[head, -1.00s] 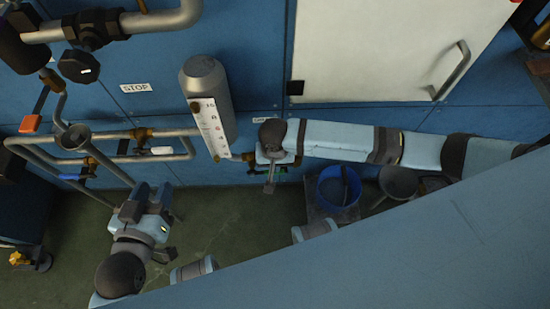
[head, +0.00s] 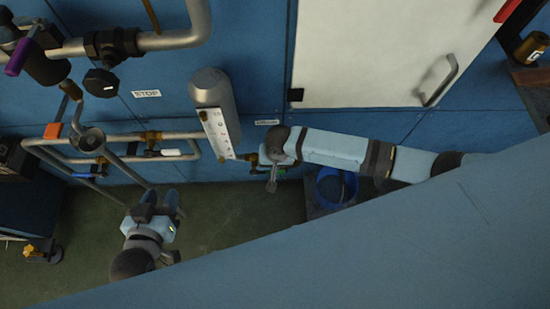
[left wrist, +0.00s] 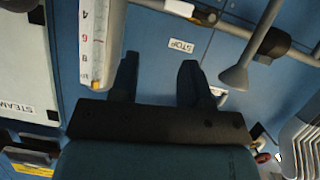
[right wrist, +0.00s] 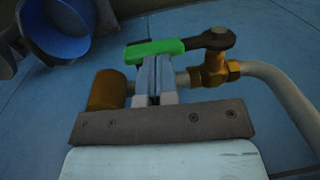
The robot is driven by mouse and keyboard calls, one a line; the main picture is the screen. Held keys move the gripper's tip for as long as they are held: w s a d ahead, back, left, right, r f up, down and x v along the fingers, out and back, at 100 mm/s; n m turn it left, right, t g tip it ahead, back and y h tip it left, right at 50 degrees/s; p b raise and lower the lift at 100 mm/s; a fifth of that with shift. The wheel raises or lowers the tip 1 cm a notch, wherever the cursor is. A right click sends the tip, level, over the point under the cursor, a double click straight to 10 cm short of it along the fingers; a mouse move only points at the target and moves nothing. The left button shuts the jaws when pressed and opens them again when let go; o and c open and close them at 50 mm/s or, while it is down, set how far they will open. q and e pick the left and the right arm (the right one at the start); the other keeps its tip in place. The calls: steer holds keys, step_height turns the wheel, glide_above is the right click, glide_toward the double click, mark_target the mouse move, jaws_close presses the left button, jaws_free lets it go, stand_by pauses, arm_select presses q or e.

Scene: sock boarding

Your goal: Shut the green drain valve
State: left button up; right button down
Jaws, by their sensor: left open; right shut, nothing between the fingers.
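The green lever (right wrist: 155,50) of the drain valve shows in the right wrist view. Its dark arm joins a brass valve body (right wrist: 213,69), and the lever lies roughly along the line of the pipe. My right gripper (right wrist: 154,62) is shut and empty. Its fingertips are right at the lever's near side; I cannot tell whether they touch. In the head view my right gripper (head: 272,185) is low on the wall below the gauge. My left gripper (head: 160,196) is open and empty, well left of the valve; it also shows in the left wrist view (left wrist: 158,75).
A level gauge (head: 218,132) stands left of the valve. A blue bucket (head: 336,186) is to its right. Pipes with a funnel (head: 88,139) are near my left arm. A white cabinet door (head: 380,55) is above. The green floor between my arms is clear.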

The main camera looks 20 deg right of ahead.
steer(key=s+p, duration=0.1)
steer(key=p, duration=0.2)
steer(key=shift+d+y+p, duration=0.25)
steer(key=shift+y+p, duration=0.05)
steer(key=shift+p, duration=0.1)
steer(key=shift+d+f+p, duration=0.1)
steer(key=shift+f+p, duration=0.2)
steer(key=shift+f, duration=0.05)
arm_select(q)
steer(key=shift+s+a+f+g+y, duration=0.2)
steer(key=shift+s+a+g+y, duration=0.05)
steer(key=shift+s+a+g, duration=0.2)
steer(key=shift+s+a+f+g+y, duration=0.2)
steer(key=shift+s+a+g+y, duration=0.05)
steer(key=shift+s+a+g, duration=0.2)
arm_select(e)
steer(key=shift+d+f, duration=0.15)
steer(key=shift+f, duration=0.4)
